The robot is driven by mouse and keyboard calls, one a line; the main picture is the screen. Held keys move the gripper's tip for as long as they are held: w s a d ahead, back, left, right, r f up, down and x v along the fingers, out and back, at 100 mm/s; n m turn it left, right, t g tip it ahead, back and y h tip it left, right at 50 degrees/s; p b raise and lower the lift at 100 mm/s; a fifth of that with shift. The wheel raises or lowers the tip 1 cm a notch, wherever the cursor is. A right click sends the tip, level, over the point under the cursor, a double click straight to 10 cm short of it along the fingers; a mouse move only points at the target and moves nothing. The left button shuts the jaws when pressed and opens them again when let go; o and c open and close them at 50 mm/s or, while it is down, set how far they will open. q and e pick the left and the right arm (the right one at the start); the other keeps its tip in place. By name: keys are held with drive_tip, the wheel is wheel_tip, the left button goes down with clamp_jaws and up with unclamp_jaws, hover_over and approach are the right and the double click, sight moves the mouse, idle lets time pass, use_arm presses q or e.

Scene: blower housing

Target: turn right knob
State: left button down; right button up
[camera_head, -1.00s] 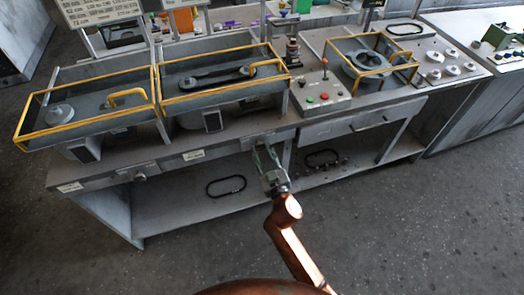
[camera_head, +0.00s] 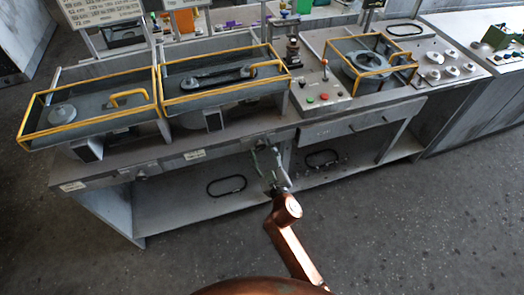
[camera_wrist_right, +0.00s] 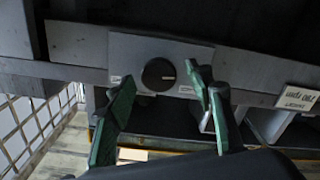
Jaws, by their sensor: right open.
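The right knob (camera_wrist_right: 158,74) is a round black dial with a white mark pointing right, on a light grey plate (camera_wrist_right: 118,55) in the right wrist view. My right gripper (camera_wrist_right: 165,92) is open, with one green finger on each side of the knob in that view. The fingers look apart from the knob; the exact gap in depth is unclear. In the head view my right gripper (camera_head: 266,162) is at the front edge of the workbench, and I cannot make out the right knob behind it. My left gripper is not in view.
Another small knob (camera_head: 140,174) is on the bench front farther left. Yellow-railed trays (camera_head: 88,117) stand on the bench (camera_head: 170,220). A control panel with red and green buttons (camera_head: 323,96) is to the right. The floor in front (camera_head: 420,230) is clear.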

drive_tip(key=v, duration=1.2)
idle(0.4)
